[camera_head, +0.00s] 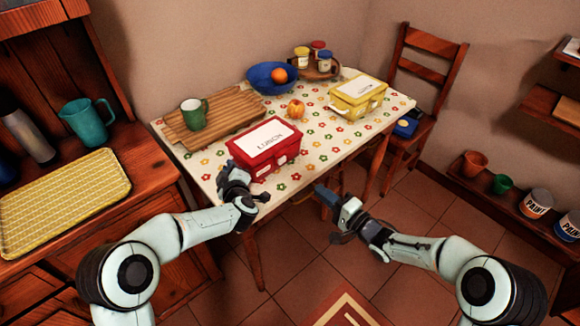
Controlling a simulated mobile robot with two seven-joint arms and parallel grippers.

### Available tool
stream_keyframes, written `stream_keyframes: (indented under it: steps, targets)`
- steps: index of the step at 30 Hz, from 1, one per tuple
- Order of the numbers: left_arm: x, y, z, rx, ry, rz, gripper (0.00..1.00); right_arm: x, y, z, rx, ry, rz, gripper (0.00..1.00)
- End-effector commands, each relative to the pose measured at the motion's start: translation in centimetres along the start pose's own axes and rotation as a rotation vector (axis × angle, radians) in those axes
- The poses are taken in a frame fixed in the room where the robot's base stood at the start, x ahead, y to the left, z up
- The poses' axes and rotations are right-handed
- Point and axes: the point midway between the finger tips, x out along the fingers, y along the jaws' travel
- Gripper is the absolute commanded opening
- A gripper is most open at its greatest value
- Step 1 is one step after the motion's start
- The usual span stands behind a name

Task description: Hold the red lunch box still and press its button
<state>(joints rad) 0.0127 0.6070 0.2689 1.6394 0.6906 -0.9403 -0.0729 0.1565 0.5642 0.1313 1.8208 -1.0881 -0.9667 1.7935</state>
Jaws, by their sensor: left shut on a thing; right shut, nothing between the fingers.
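The red lunch box (247,157) with a white lid marked LUNCH stands near the front edge of the flowered table. My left gripper (233,171) is at its left front corner and is shut on it. Small fittings show on the box's front face, but I cannot tell which is the button. My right gripper (322,190) is shut and empty, in front of the table edge, to the right of the red box and apart from it.
A yellow lunch box (357,96), an orange-yellow fruit (296,109), a blue bowl (262,82) and a wooden board (225,110) with a green mug (193,114) share the table. A chair (424,75) stands at the right.

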Motion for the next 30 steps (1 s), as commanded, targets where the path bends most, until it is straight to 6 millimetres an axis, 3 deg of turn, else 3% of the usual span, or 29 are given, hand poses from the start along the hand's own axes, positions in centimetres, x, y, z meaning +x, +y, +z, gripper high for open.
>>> stream_keyframes:
  steps: [5,18,24,30]
  targets:
    - [0.0,-0.3,0.2,0.004,-0.004,-0.005,0.00,2.5,0.0,0.2,-0.001,-0.005,-0.002,0.00]
    - [0.0,-0.3,0.2,0.004,-0.005,-0.006,0.00,11.4,0.1,0.2,-0.001,-0.003,-0.002,0.00]
    - [0.0,-0.3,0.2,0.004,-0.005,-0.006,0.00,13.2,0.0,0.1,-0.002,-0.001,-0.001,0.00]
    - [0.0,-0.4,0.2,0.004,-0.005,-0.006,0.00,13.7,0.0,0.1,0.000,-0.001,0.000,0.00]
